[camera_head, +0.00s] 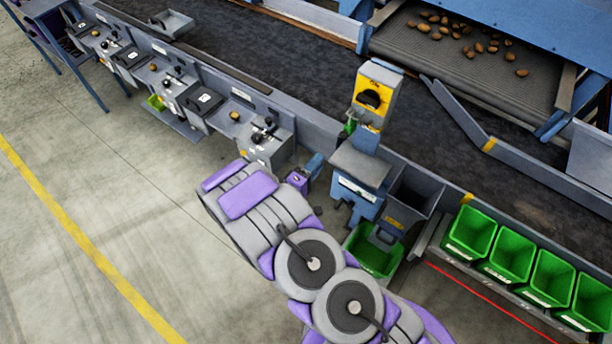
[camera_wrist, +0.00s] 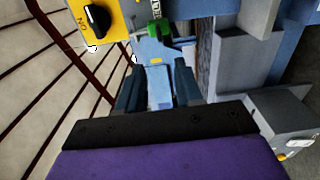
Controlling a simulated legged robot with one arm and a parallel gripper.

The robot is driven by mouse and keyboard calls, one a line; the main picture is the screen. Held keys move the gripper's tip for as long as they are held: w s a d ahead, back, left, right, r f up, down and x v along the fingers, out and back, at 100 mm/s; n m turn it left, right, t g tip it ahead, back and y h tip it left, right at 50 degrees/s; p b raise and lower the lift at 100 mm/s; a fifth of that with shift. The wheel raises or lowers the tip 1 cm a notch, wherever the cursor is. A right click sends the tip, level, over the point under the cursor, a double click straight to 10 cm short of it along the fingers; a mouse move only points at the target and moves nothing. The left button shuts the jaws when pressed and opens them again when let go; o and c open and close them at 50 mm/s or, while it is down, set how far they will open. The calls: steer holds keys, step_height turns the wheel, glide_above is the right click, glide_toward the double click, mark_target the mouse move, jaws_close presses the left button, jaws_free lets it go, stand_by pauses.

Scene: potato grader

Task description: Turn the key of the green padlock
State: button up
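The green padlock (camera_head: 350,126) hangs at the lower left of the yellow switch box (camera_head: 371,94) on the blue post. In the wrist view the padlock (camera_wrist: 159,31) is at the top middle, beside the yellow box (camera_wrist: 88,18) with its black rotary knob. Thin metal parts show by the padlock, but I cannot clearly make out the key. My gripper (camera_head: 314,166) is left of and below the padlock, apart from it. In the wrist view my gripper (camera_wrist: 158,88) has its two dark fingers apart, with nothing between them.
A grey box (camera_head: 361,165) projects from the post below the padlock. A grey hopper (camera_head: 412,192) and several green bins (camera_head: 472,231) stand to the right. A row of control boxes (camera_head: 265,143) lines the conveyor (camera_head: 240,55) on the left. The floor (camera_head: 110,190) at left is clear.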

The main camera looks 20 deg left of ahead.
steer(key=v, duration=0.4)
steer(key=shift+s, duration=0.25)
steer(key=shift+w, duration=0.1)
stand_by(0.3)
